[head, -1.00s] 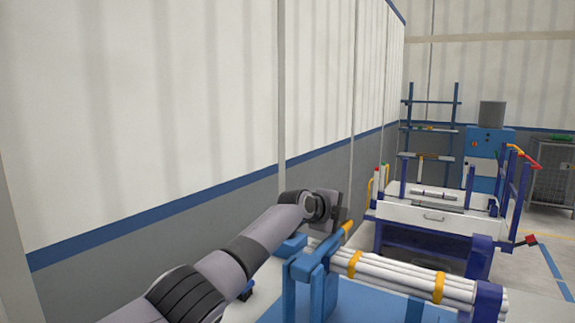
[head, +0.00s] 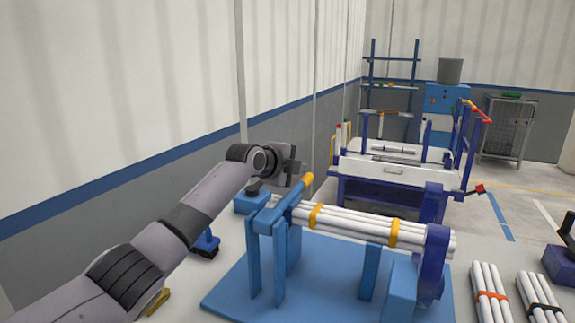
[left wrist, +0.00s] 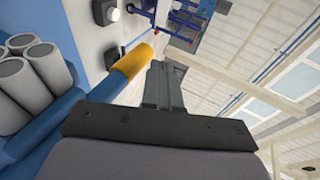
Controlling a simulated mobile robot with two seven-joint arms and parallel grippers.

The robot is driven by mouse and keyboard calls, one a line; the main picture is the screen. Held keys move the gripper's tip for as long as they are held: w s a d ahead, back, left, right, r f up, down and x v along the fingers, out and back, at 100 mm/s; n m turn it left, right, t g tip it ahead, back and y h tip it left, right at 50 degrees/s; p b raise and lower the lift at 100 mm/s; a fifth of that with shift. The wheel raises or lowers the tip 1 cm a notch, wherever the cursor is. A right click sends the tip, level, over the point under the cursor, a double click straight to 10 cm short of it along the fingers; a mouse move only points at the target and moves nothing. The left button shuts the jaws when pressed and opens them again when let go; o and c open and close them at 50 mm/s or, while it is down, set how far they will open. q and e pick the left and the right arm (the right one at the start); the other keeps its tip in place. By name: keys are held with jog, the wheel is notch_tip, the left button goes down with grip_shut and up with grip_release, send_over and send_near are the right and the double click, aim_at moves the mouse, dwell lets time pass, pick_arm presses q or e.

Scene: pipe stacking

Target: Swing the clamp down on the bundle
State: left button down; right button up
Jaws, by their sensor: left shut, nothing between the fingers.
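The bundle of white pipes (head: 365,222), bound with yellow bands, lies level on a blue stand. The clamp (head: 268,217) is a blue arm at the bundle's left end, with a yellow-orange handle tip (head: 308,180). The arm lies across that end; I cannot tell whether it touches the pipes. My left gripper (head: 297,173) is beside the handle tip. In the left wrist view, my fingers (left wrist: 168,68) are shut and empty, close beside the yellow handle (left wrist: 131,64); contact is unclear. The pipe ends (left wrist: 36,72) show at left. My right gripper is out of view.
Two more banded pipe bundles lie at the lower right, one with an orange band (head: 489,292), one with a black band (head: 538,297). A blue and white cart (head: 395,172) stands behind.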

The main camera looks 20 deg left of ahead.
pick_arm(q)
jog(key=shift+v, duration=2.05)
